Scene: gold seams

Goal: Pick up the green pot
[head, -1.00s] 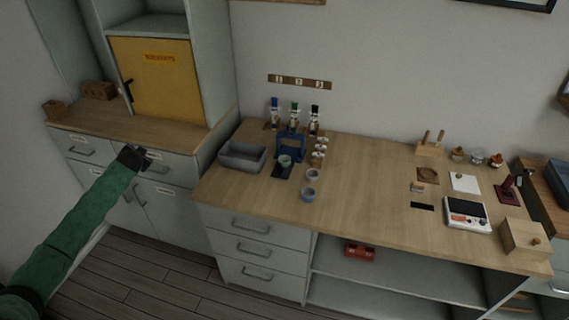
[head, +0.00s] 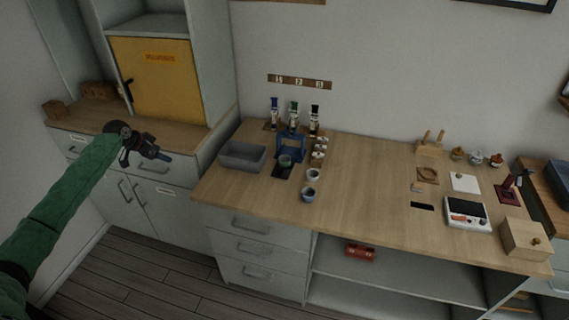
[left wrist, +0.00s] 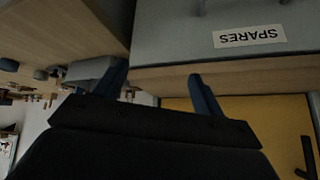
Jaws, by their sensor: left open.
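A small dark green pot (head: 285,160) sits on a black pad at the foot of a blue stand (head: 291,146) on the wooden counter. My left gripper (head: 165,157) is in front of the left cabinet's drawers, well to the left of the pot and apart from it. In the left wrist view its two blue fingers (left wrist: 160,88) are spread with nothing between them. The green pot cannot be made out in the wrist view. My right gripper is not in view.
A grey bin (head: 242,156) stands left of the blue stand. Bottles (head: 294,115) stand at the back. The counter's middle is clear.

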